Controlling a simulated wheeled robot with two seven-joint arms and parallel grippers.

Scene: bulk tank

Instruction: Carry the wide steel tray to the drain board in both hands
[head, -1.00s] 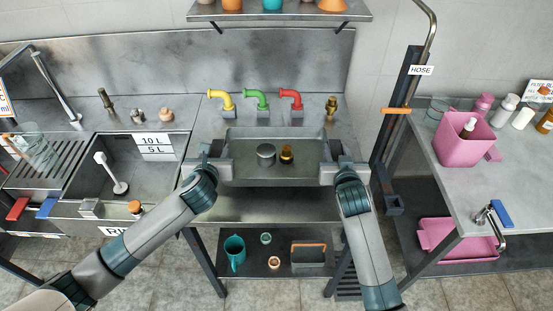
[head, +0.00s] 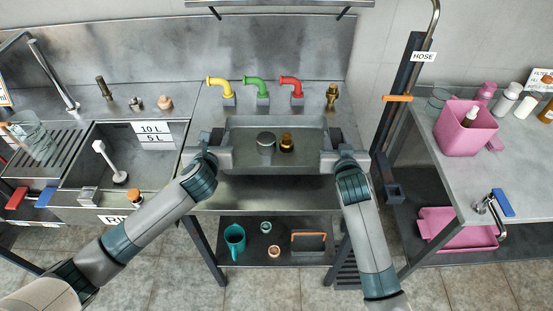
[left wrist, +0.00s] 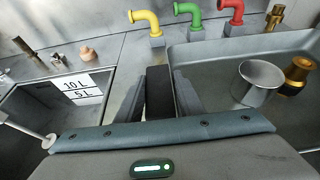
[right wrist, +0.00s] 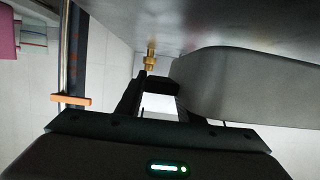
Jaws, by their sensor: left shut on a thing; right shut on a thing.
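The wide steel tray (head: 240,168) is in front of the coloured taps, level as far as I can see. A steel cylinder (head: 265,139) and a brass piece (head: 287,143) stand upright in it. My left gripper (head: 214,146) is shut on the tray's left end, and my right gripper (head: 334,150) is shut on its right end. The tray's inside shows in the left wrist view (left wrist: 215,65). I cannot tell whether its underside touches the counter. The slotted drain board (head: 62,147) is at the far left, with a clear jug (head: 33,137) on it.
A sink basin (head: 85,165) lies between tray and drain board, with a white-handled tool (head: 108,160) inside. Yellow, green and red taps (head: 290,86) stand behind the tray. A hose post (head: 400,100) is at right. A lower shelf (head: 262,255) holds cups.

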